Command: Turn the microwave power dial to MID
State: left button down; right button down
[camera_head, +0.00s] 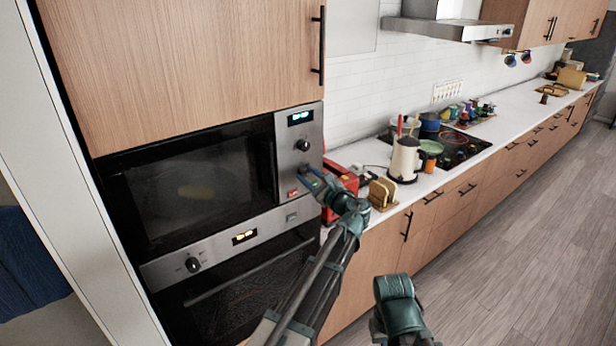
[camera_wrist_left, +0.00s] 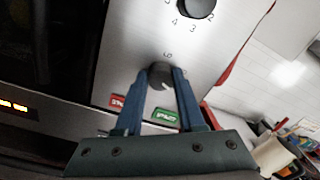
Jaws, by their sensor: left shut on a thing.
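The microwave (camera_head: 190,185) is built into the wood cabinet, with a steel control panel (camera_head: 290,130) on its right side. The panel has an upper black dial (camera_head: 303,145) with numbers around it, also in the left wrist view (camera_wrist_left: 197,7). Below it is a lower dark dial (camera_wrist_left: 160,76), mostly covered by my gripper in the head view. My left gripper (camera_head: 308,175) is at this lower dial, its blue fingers (camera_wrist_left: 158,84) shut on the dial's sides. The setting it points to is too small to read. My right gripper is out of view; only part of that arm shows.
Red and green buttons (camera_wrist_left: 165,115) sit just below the gripped dial. An oven (camera_head: 240,290) is underneath. A red toaster (camera_head: 342,185), a bread holder (camera_head: 382,192) and a cream kettle (camera_head: 405,158) stand on the counter right of the microwave. The floor at right is clear.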

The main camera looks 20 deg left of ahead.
pick_arm(q)
jog(key=n, duration=0.5)
jog(key=shift+f+n, duration=0.1)
jog(key=shift+n, duration=0.2)
jog(key=n+b, duration=0.1)
jog(key=n, duration=0.3)
jog(key=shift+n, duration=0.4)
jog(key=shift+s, duration=0.1)
jog(key=shift+f, duration=0.1)
jog(key=c, duration=0.5)
grip_release()
jog(key=shift+s, duration=0.1)
